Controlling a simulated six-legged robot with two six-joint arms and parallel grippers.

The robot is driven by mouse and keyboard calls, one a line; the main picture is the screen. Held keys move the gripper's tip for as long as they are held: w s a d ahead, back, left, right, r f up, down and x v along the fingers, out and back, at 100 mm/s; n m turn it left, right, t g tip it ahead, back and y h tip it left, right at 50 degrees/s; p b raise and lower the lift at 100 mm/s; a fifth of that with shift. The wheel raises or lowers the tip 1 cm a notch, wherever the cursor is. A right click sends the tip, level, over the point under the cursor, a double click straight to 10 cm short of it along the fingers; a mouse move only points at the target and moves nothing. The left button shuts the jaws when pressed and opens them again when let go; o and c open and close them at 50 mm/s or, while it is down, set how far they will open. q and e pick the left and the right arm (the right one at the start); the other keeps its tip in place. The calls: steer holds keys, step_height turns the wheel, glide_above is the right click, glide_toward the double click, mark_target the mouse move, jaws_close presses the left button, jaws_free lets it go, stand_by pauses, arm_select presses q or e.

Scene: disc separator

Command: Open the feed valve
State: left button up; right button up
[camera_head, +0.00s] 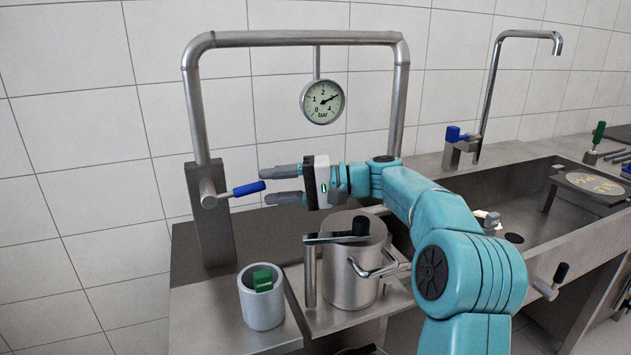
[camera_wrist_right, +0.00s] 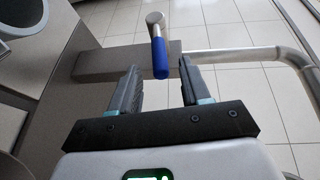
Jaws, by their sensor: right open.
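The feed valve has a blue-gripped lever (camera_head: 248,188) on a round metal hub (camera_head: 208,193), mounted on a grey post at the left end of the pipe. The lever points right and slightly up in the head view. My right gripper (camera_head: 268,186) is open, its two fingers pointing left, with the lever's blue end at or just beyond the fingertips. In the right wrist view the blue grip (camera_wrist_right: 161,58) lies ahead of the gap between the open fingers (camera_wrist_right: 158,75). Nothing is held. My left gripper is not in view.
A pressure gauge (camera_head: 322,101) hangs from the pipe arch (camera_head: 290,39). Below my right arm stand a metal separator vessel (camera_head: 350,275) and a grey cup (camera_head: 262,308) holding a green-handled item (camera_head: 262,280). A sink (camera_head: 535,215) with a blue-handled tap (camera_head: 457,134) is at right.

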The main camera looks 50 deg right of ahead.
steer(key=p+v, duration=0.1)
steer(key=v, duration=0.9)
steer(key=shift+w, duration=0.1)
